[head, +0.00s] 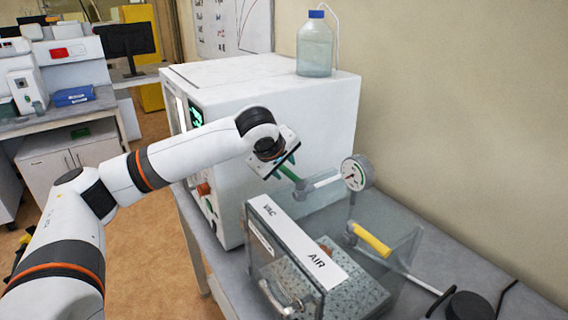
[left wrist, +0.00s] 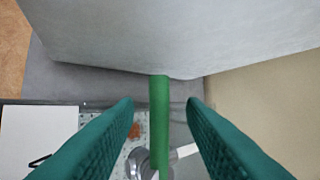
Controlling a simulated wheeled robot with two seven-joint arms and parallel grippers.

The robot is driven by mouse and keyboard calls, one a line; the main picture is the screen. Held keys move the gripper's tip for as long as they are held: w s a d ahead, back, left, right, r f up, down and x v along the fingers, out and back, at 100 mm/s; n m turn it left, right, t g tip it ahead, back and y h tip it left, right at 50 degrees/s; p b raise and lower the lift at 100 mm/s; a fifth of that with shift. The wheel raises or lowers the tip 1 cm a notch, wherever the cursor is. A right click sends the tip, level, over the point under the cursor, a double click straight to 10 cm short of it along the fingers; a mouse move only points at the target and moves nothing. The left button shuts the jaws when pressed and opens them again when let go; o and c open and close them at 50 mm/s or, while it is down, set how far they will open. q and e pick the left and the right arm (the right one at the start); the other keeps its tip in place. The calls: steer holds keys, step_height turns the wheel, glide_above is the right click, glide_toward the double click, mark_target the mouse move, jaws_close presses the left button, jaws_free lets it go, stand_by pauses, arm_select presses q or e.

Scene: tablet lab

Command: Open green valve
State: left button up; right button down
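The green valve handle (head: 289,174) is a slim bar on a pale pipe fitting behind the clear chamber. In the left wrist view the green handle (left wrist: 159,125) runs upright between the two teal fingers. My left gripper (head: 278,166) is at the handle, partly hidden by its own wrist in the head view. In the left wrist view the left gripper (left wrist: 160,105) is open, with a visible gap on each side of the handle. My right gripper is in no view.
The clear chamber with the VAC and AIR label (head: 300,245) stands in front. A yellow valve handle (head: 371,240) and a round gauge (head: 356,173) are to the right. A large white instrument (head: 290,105) stands behind, with a blue-capped bottle (head: 315,48) on top.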

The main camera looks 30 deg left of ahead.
arm_select(q)
steer(key=shift+w+f, duration=0.15)
steer(key=shift+f, duration=0.2)
steer(key=shift+w+f, duration=0.1)
steer(key=shift+f, duration=0.05)
steer(key=shift+c, duration=0.9)
steer(key=c, duration=0.6)
jaws_close()
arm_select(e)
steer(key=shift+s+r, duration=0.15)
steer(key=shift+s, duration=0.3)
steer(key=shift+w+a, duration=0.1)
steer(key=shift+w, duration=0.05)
